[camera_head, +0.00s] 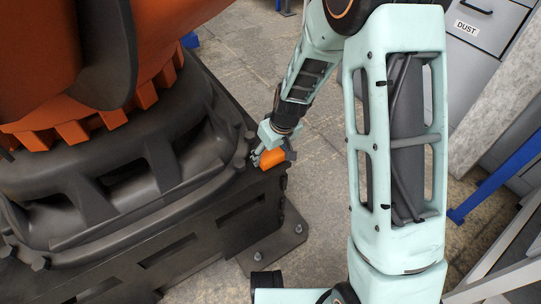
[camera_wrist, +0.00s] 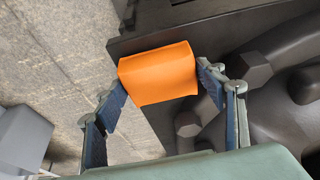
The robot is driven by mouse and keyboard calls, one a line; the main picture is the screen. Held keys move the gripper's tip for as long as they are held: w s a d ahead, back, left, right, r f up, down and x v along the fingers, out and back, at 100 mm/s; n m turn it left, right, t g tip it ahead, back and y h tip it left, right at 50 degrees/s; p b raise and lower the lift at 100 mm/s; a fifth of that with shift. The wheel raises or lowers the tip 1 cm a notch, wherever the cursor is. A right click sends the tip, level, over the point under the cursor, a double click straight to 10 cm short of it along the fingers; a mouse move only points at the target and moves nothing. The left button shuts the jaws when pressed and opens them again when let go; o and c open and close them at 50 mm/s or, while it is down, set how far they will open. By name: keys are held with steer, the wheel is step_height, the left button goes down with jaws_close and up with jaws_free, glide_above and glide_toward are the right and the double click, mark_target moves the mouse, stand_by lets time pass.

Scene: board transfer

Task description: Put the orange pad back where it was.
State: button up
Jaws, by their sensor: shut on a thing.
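The orange pad (camera_wrist: 158,74) is a small block with a soft-looking, slightly draped surface. It sits between the two fingers of my gripper (camera_wrist: 160,90), which is shut on it. In the head view the pad (camera_head: 272,158) shows at the end of my arm, by the upper corner of a dark machine base (camera_head: 215,210). My gripper (camera_head: 268,150) is just above that corner. I cannot tell whether the pad touches the base or is held clear of it.
A large orange machine body (camera_head: 150,40) rises from the base at the left. Dark bolts (camera_wrist: 250,68) stand close to the gripper in the wrist view. Stone-tiled floor (camera_head: 250,60) is open behind. A grey cabinet labelled DUST (camera_head: 480,40) and a blue frame (camera_head: 500,175) are at the right.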

steer(key=shift+f, duration=0.1)
steer(key=o, duration=0.6)
steer(key=shift+f, duration=0.25)
steer(key=o, duration=0.5)
steer(key=shift+r, duration=0.1)
steer(key=p+v, duration=0.3)
steer(key=v, duration=0.9)
steer(key=shift+r+p, duration=0.15)
steer(key=shift+p, duration=0.25)
